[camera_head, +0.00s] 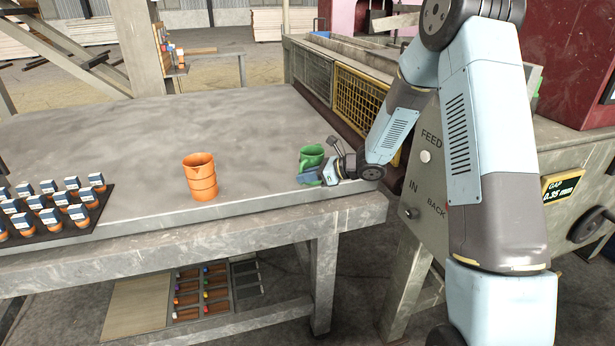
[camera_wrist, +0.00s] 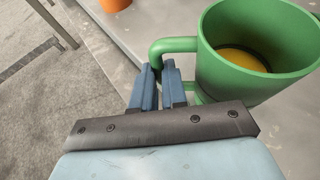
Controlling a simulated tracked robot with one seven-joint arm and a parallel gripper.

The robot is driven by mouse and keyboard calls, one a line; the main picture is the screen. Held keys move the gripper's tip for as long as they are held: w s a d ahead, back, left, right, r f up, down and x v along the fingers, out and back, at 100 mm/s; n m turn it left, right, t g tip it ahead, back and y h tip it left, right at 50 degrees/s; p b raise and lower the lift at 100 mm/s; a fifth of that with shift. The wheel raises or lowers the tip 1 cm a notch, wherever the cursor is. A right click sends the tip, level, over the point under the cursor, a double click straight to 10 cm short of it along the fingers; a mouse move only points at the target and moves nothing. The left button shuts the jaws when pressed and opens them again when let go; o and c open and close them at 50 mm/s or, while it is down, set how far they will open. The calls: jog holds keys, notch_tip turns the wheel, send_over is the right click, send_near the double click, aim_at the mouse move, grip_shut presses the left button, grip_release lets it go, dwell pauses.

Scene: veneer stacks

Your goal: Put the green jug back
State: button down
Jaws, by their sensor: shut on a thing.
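The green jug (camera_head: 311,156) stands upright at the right end of the grey table, near its front edge. In the wrist view the green jug (camera_wrist: 262,50) fills the upper right, with something yellow-orange showing inside at its bottom. My gripper (camera_head: 312,178) is at the jug's near side, and in the wrist view my gripper (camera_wrist: 160,75) has its two blue fingers shut on the jug's handle. Whether the jug's base touches the table is hard to tell.
A dark tray (camera_head: 95,215) with several small labelled pots lies at the far left. The table between and behind the jugs is clear. A machine (camera_head: 430,150) with a control panel stands to the right.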

jog(key=c, duration=1.2)
grip_release()
jog(key=shift+o, duration=0.2)
jog(key=v, duration=0.7)
jog(key=shift+d+r, duration=0.2)
jog(key=shift+d, duration=0.1)
